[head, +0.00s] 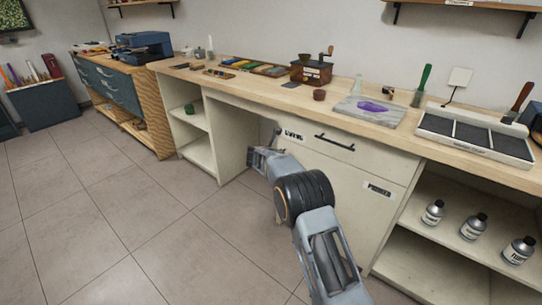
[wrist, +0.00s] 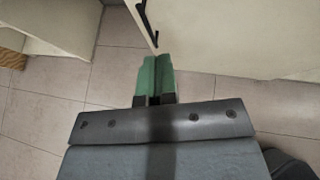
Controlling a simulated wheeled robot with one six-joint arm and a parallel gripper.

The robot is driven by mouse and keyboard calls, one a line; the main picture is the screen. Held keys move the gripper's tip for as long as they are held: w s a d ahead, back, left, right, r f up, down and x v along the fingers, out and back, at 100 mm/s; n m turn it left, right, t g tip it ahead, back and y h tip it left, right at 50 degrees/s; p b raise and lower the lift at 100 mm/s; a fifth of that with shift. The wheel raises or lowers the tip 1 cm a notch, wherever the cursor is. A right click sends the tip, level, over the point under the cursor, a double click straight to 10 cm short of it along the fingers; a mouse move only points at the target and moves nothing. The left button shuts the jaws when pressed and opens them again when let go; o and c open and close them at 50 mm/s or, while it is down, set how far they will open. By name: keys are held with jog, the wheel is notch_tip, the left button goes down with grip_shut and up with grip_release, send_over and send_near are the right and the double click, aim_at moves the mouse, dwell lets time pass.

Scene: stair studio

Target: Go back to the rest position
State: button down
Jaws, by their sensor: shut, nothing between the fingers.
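My gripper (head: 262,153) is in front of the long bench, below the level of its top, at the end of my outstretched arm. In the wrist view its green-tipped fingers (wrist: 154,78) are together with nothing between them. The fingers point toward the floor and the pale cabinet front, with a black handle just beyond them. I cannot tell how far they are from the cabinet.
The bench top (head: 227,83) carries a coffee grinder (head: 312,70), a grey slab with a purple patch (head: 369,109) and a divided tray (head: 473,133). A drawer handle (head: 334,143) sticks out near my arm. Bottles (head: 474,227) stand on the right shelf. Floor (head: 120,210) at left is clear.

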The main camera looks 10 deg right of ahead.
jog(key=s+a+n+t+y, duration=0.1)
jog(key=s+a+n+y, duration=0.2)
jog(key=a+n+y, duration=0.9)
jog(key=s+r+n+g+h+p, duration=0.2)
jog(key=s+r+n+p, duration=0.25)
jog(key=s+n, duration=0.75)
jog(key=s+d+r+n+g+h+p, duration=0.1)
jog(key=s+d+r+n+g+p, duration=0.1)
jog(key=s+d+r+n+p, duration=0.45)
jog(key=s+d+r+n+g+p, duration=0.1)
jog(key=s+r+n+g, duration=0.2)
jog(key=s+n, duration=0.5)
jog(key=s+d+r+n+g+h+p, duration=0.1)
jog(key=s+d+r+n+g+p, duration=0.2)
jog(key=s, duration=0.7)
jog(key=s+d+r+t+p, duration=0.1)
jog(key=s+d+r+p, duration=0.1)
jog(key=r, duration=0.4)
jog(key=s+d+r+n+t+h+p, duration=0.1)
jog(key=s+d+r+p, duration=0.2)
jog(key=s+r+p, duration=0.1)
jog(key=shift+s+d+r+h+p, duration=0.15)
jog(key=shift+d+r+h+p, duration=0.2)
jog(key=shift+r, duration=0.55)
